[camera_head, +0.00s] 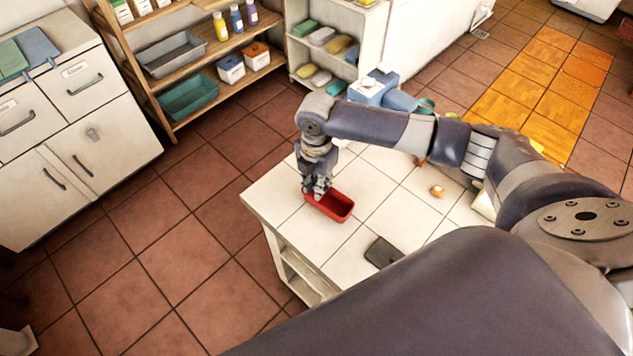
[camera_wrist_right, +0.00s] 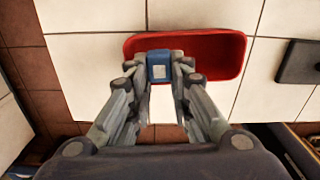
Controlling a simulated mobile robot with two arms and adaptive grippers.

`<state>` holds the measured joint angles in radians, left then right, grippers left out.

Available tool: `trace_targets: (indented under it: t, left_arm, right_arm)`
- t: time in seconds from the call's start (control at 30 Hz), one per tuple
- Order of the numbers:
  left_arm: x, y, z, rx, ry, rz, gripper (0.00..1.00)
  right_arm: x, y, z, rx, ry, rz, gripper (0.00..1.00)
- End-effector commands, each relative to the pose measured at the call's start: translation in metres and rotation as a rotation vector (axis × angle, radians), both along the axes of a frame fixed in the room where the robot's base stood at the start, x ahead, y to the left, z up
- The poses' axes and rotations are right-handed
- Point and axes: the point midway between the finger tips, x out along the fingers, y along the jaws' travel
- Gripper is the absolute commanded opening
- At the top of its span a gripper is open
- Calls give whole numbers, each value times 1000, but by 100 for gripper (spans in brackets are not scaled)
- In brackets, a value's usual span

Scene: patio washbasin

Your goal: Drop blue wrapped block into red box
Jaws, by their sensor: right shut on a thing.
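The blue wrapped block (camera_wrist_right: 159,69) is held between the fingertips of my right gripper (camera_wrist_right: 160,70) in the wrist view. My right gripper (camera_head: 317,192) is shut on it and points down at the left end of the red box in the head view. The red box (camera_head: 338,208) is open-topped and sits on the white tiled table near its left corner. In the wrist view, the red box (camera_wrist_right: 222,52) lies behind and below the block, which overlaps its near side. The block is hidden in the head view. My left gripper is not in view.
A dark flat item (camera_head: 382,252) lies on the tiled table (camera_head: 300,238) near its front. A small orange item (camera_head: 437,191) lies farther right. Blue boxes (camera_head: 375,88) stand at the back, partly behind my right arm. Shelves and a cabinet stand beyond the floor.

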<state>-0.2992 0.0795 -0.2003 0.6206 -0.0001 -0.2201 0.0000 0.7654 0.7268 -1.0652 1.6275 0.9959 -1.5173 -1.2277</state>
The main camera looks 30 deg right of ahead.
Motion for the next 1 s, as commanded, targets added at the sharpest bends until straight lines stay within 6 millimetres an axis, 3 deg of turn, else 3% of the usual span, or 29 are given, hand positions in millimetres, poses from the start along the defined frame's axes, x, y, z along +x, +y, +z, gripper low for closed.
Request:
trace_targets:
  t: [0.07,0.1,0.2,0.63,1.0]
  left_arm:
    - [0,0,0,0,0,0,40]
    - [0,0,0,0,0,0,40]
    - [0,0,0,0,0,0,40]
    - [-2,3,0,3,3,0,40]
    - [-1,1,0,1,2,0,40]
  right_arm:
    - [0,0,0,0,0,0,6]
    - [0,0,0,0,0,0,24]
    - [0,0,0,0,0,0,43]
    - [1,0,8,1,-3,0,43]
    - [1,0,82,2,-5,1,43]
